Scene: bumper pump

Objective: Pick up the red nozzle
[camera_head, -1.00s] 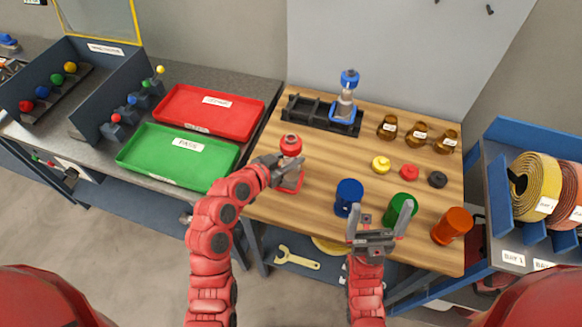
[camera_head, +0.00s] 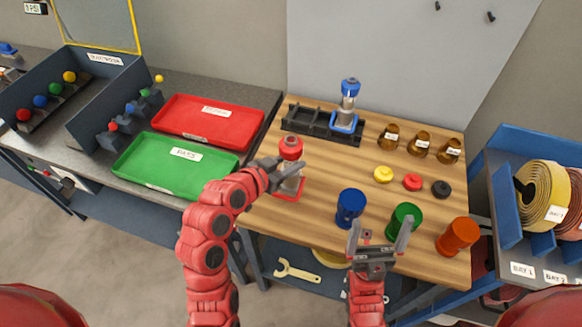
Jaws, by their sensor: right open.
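A small red-tipped nozzle (camera_head: 113,127) stands at the near end of a row in the dark rack on the left counter, beside blue, green and yellow ones. On the wooden table, a red-topped pump (camera_head: 291,148) stands upright on a red base. My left gripper (camera_head: 275,174) is at this pump's body. The view does not show clearly whether its fingers are closed on it. My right gripper (camera_head: 381,234) is open and empty, low over the table's front edge, by the blue and green cups. Both grippers are far from the rack's red nozzle.
A red tray (camera_head: 250,140) and a green tray (camera_head: 150,183) lie between rack and table. A blue pump (camera_head: 347,105) stands in a black holder. Blue (camera_head: 350,207), green (camera_head: 402,220) and orange (camera_head: 458,236) cups line the table's front. Several brown jars stand at back right.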

